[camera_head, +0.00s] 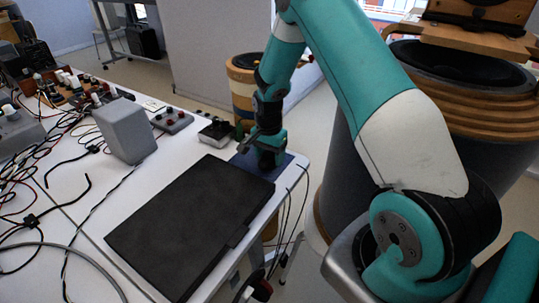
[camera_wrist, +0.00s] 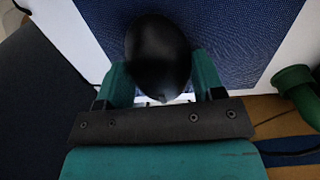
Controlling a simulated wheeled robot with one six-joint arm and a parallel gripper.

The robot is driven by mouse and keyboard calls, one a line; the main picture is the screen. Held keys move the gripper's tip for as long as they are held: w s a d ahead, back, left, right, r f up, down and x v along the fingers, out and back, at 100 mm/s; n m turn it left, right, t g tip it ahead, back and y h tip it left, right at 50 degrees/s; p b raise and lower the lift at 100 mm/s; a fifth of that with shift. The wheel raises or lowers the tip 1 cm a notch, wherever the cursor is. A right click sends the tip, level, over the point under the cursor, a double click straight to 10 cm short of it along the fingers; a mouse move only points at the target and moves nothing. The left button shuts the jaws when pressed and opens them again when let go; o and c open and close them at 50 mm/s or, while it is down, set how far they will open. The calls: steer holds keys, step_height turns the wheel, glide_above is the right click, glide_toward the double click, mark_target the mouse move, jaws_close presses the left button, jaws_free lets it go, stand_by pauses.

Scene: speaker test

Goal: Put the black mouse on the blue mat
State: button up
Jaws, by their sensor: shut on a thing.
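The black mouse (camera_wrist: 158,55) is between the two fingers of my gripper (camera_wrist: 160,88) in the wrist view. My gripper is shut on it, with a finger against each side. The blue mat (camera_wrist: 235,40) lies behind and beneath the mouse in that view. In the head view the mat (camera_head: 283,166) shows at the right end of the white table, and my gripper (camera_head: 262,158) is over it. My gripper hides the mouse there. I cannot tell whether the mouse touches the mat.
A closed black laptop (camera_head: 190,225) lies beside the mat. A grey box (camera_head: 125,130), small devices and loose cables (camera_head: 50,185) cover the left of the table. A large drum-shaped speaker (camera_head: 450,110) stands to the right. A green thing (camera_wrist: 292,82) is near the mat's edge.

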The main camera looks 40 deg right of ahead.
mark_target(268, 153)
steer(key=shift+f, duration=0.15)
steer(key=o, duration=1.4)
step_height(268, 153, up, 12)
steer(key=s+a+r+n+y, duration=0.1)
steer(key=s+a+r+n, duration=0.3)
steer(key=a+r+n, duration=0.45)
steer(key=s+a+r+n+y, duration=0.1)
steer(key=s+a+r+n, duration=0.1)
steer(key=s+a+n, duration=0.2)
steer(key=s+a+r+n+y, duration=0.1)
steer(key=s+a+r+n, duration=0.1)
steer(key=s+a+n, duration=0.2)
steer(key=s+a+r+n+y, duration=0.1)
steer(key=s+a+n, duration=0.3)
steer(key=s+a, duration=0.5)
steer(key=shift+s+r+n, duration=0.1)
steer(key=shift+s+r, duration=0.15)
steer(key=shift+s, duration=0.7)
steer(key=shift+s+r+n, duration=0.15)
steer(key=shift+s+r, duration=0.15)
steer(key=shift+s, duration=0.65)
steer(key=shift+s+r+n, duration=0.1)
steer(key=shift+s+r, duration=0.15)
steer(key=shift+s, duration=0.7)
